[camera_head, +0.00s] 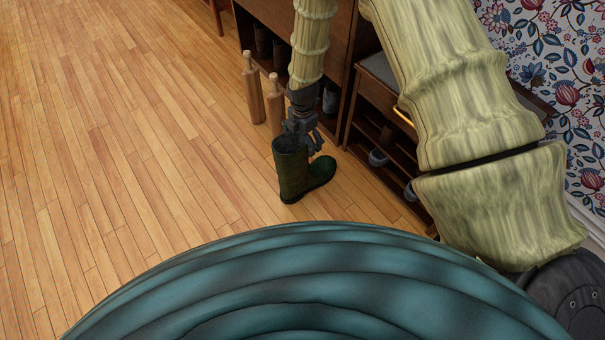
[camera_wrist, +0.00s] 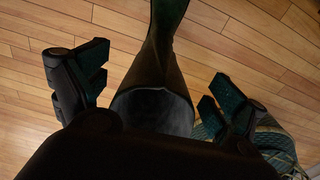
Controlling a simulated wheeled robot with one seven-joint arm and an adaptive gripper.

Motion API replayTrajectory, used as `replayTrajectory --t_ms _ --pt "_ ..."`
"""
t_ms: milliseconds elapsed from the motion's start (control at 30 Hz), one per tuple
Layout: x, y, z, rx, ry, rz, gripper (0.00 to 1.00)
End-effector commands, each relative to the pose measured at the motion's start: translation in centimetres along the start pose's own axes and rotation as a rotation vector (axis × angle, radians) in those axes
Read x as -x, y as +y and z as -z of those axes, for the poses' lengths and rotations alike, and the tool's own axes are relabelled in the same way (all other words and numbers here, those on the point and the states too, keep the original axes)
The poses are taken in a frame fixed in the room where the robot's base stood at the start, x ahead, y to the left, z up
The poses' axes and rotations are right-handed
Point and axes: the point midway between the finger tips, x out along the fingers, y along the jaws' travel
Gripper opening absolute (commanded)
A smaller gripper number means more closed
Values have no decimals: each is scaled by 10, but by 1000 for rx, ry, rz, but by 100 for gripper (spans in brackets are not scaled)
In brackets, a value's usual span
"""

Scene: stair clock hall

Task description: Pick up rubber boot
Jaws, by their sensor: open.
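A dark green rubber boot (camera_head: 292,178) stands upright on the wooden floor in the head view, its toe pointing right. The two fingers of my gripper (camera_wrist: 160,85) are spread apart, one on each side of the boot's shaft, with gaps between. Nothing is held. Part of the boot's mouth is hidden by my gripper's dark body.
Two wooden pin-like posts (camera_head: 253,92) stand just behind the boot. A dark wooden shoe cabinet (camera_head: 346,108) with shoes on its shelves is close on the right. A flowered wall (camera_head: 545,50) is beyond it. The floor (camera_head: 120,130) on the left is clear.

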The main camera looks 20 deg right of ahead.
Motion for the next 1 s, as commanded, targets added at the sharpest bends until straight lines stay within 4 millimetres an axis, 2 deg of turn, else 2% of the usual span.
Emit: replayTrajectory --t_ms 267,767,800,1000 --pt "-3 0 0 0 0 0 94" --pt "-3 0 0 1 0 0 2" --pt "-2 1 0 1 0 -1 0" --pt "-2 1 0 1 0 -1 0"
